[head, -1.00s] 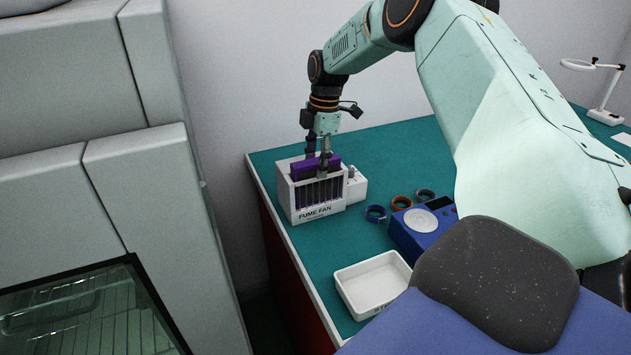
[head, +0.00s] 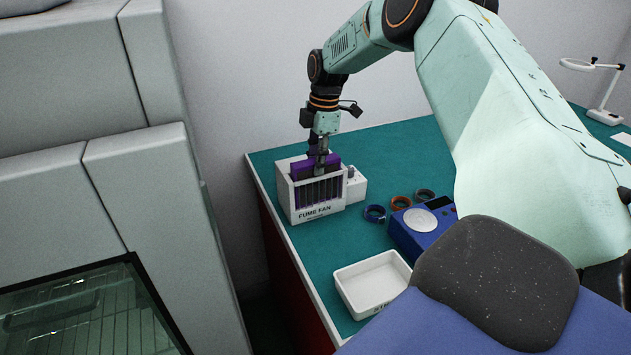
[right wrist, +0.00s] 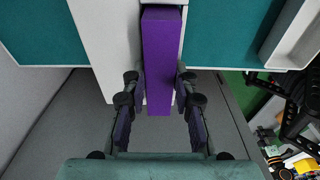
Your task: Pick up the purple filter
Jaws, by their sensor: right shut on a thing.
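The purple filter (head: 303,172) stands upright in the top slot of the white fume fan box (head: 320,212), its upper part showing above the rim. My right gripper (head: 321,160) reaches down from above and is shut on the filter. In the right wrist view the purple filter (right wrist: 160,62) lies between the two fingers of my right gripper (right wrist: 160,88), which touch its sides. The filter's lower part is hidden inside the box. My left gripper is not in view.
The fume fan stands near the left edge of the green table (head: 285,160). A grey cabinet (head: 150,210) stands at left.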

